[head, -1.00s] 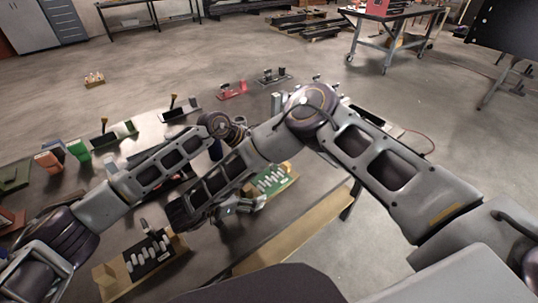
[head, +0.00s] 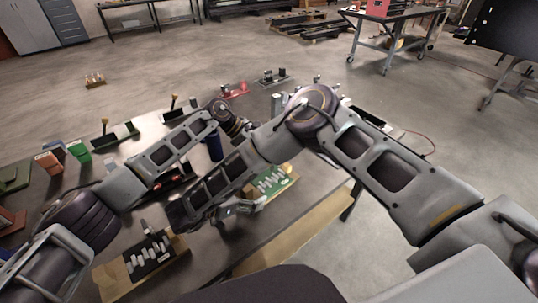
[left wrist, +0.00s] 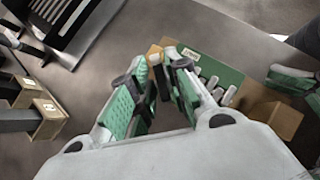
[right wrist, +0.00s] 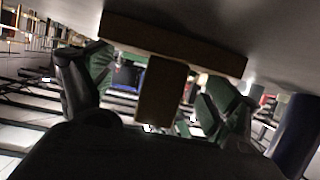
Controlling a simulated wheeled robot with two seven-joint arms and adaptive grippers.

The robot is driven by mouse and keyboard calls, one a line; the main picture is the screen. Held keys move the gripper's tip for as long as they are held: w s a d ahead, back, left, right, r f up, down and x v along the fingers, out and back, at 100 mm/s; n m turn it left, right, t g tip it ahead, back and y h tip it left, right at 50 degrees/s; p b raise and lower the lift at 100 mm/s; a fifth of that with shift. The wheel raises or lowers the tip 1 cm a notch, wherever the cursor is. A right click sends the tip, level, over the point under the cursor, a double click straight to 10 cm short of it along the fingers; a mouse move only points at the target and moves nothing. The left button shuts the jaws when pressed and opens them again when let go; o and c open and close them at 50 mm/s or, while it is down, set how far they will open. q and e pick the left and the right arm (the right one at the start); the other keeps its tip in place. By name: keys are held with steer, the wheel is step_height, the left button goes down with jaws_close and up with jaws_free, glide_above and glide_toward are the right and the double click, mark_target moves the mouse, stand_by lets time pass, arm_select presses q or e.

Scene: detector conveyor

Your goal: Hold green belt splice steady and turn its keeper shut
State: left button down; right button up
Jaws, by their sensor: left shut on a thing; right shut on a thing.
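The green belt splice (head: 272,180) is a green plate with a row of white rollers, on a tan base at the bench's front edge. It shows in the left wrist view (left wrist: 228,76) too. My left gripper (left wrist: 168,62) has its fingertips close together on a small pale piece at the splice's near end. I cannot tell for sure that this is the keeper. My right gripper (head: 242,207) is at the splice's front side; in the right wrist view a tan block (right wrist: 160,95) lies between its fingers. In the head view my right forearm hides the left gripper.
A black splice with white rollers (head: 150,256) lies on a tan base at the front left. Green and orange blocks (head: 78,150) stand at the left. A red part (head: 234,89) sits at the back. My forearms cross closely over the bench.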

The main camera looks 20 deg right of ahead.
arm_select(q)
steer(key=shift+f, duration=0.1)
stand_by(0.3)
steer(key=c, duration=1.5)
jaws_free()
steer(key=shift+c, duration=0.2)
steer(key=v, duration=1.2)
steer(key=shift+w, duration=0.1)
